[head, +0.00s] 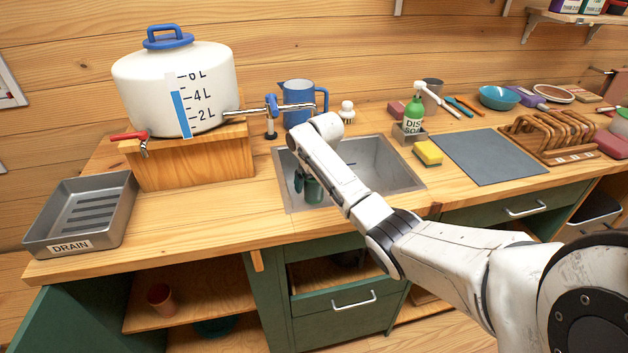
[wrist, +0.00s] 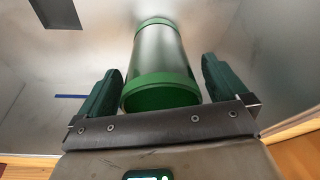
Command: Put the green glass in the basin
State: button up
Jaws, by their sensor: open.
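The green glass (wrist: 160,60), clear-walled with green bands at both ends, is in the basin area in the wrist view. It also shows, partly hidden by my arm, in the head view (head: 314,190). My gripper (head: 306,183) is low inside the sink basin (head: 385,165). In the wrist view its dark green fingers (wrist: 162,82) stand apart, one on each side of the glass, with gaps visible. The glass's open end faces the wrist camera. Whether its far end touches the basin floor, I cannot tell.
A water tank (head: 175,85) with a spout and a blue pitcher (head: 298,100) stand behind the basin. A yellow sponge (head: 428,153) and a soap bottle (head: 413,122) are at its right. A drain tray (head: 80,215) is far left. The front-left counter is clear.

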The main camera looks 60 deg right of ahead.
jog(key=shift+p+v, duration=0.8)
jog(key=shift+p, duration=0.05)
jog(key=p+v, duration=1)
jog(key=p, duration=0.2)
jog(key=shift+r+p, duration=0.3)
